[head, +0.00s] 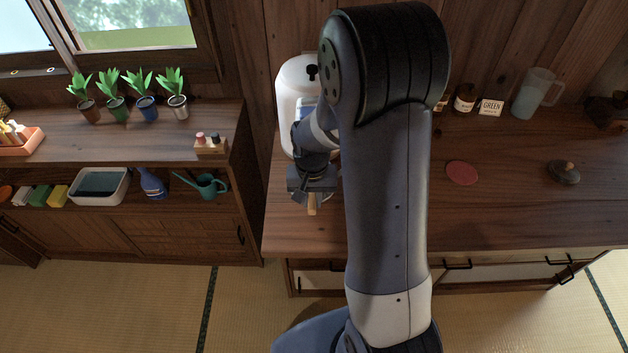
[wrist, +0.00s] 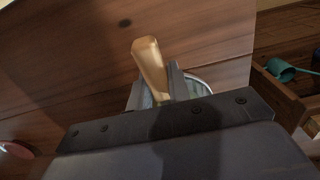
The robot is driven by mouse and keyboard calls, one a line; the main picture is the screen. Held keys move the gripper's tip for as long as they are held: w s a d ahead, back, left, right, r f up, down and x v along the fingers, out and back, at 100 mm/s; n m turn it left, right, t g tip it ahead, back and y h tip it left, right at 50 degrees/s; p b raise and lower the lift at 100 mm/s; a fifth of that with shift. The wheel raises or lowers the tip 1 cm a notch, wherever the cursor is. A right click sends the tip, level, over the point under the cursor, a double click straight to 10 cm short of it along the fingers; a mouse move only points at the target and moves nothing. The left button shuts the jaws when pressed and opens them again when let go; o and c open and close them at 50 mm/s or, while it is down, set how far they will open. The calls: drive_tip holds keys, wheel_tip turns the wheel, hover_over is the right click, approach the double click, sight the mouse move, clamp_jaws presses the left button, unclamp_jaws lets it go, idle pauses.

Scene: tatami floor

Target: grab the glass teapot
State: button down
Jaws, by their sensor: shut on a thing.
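My gripper (head: 311,182) is at the left end of the wooden counter, in front of the white rounded appliance. In the wrist view my gripper (wrist: 157,86) is shut on a pale wooden handle (wrist: 149,62), which sticks out between the fingers. A curved clear rim, seemingly the glass teapot (wrist: 203,82), shows just behind the right finger. The handle end (head: 312,206) also shows below the jaws in the head view. Most of the teapot's body is hidden by my gripper and arm. I cannot tell whether it touches the counter.
The white appliance (head: 295,88) stands close behind my gripper. A red round mat (head: 462,173), a dark lidded piece (head: 563,173) and a clear pitcher (head: 534,95) are to the right. A lower shelf with a teal watering can (head: 208,185) is left. The counter's front middle is clear.

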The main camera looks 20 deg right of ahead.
drive_tip(key=shift+r, duration=0.25)
